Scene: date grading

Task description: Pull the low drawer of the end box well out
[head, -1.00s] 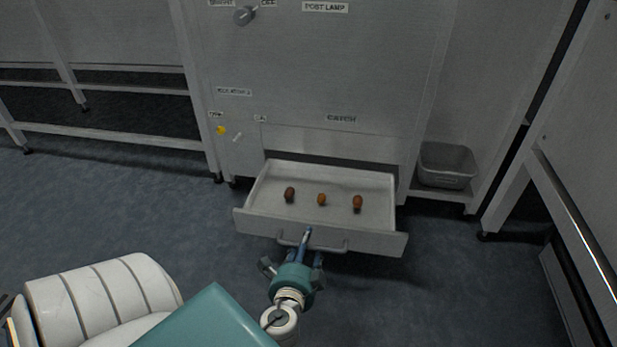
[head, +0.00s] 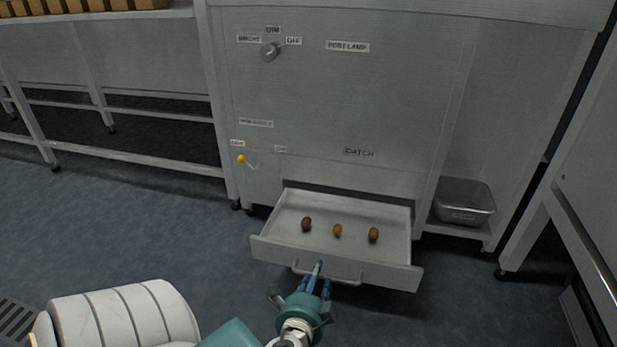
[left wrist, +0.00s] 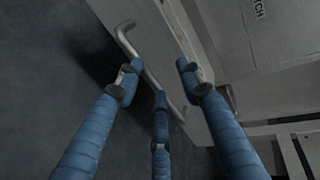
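The low drawer (head: 268,245) of the end box (head: 340,110) stands well out, below the label CATCH. Its grey bar handle (head: 345,281) runs along the front, and it shows in the left wrist view (left wrist: 124,40). My left gripper (head: 318,275) is at this handle. In the left wrist view its blue fingers (left wrist: 160,75) are spread apart, with the bar running between them; whether any finger touches it I cannot tell. Three brown dates (head: 337,231) lie apart in the drawer. My right gripper is not in view.
A metal bin (head: 464,203) stands on a low shelf right of the drawer. The box front carries a lamp knob (head: 270,52) and a small yellow-tipped lever (head: 242,159). A bench frame (head: 110,150) stands at left. The floor before the drawer is clear apart from my arm.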

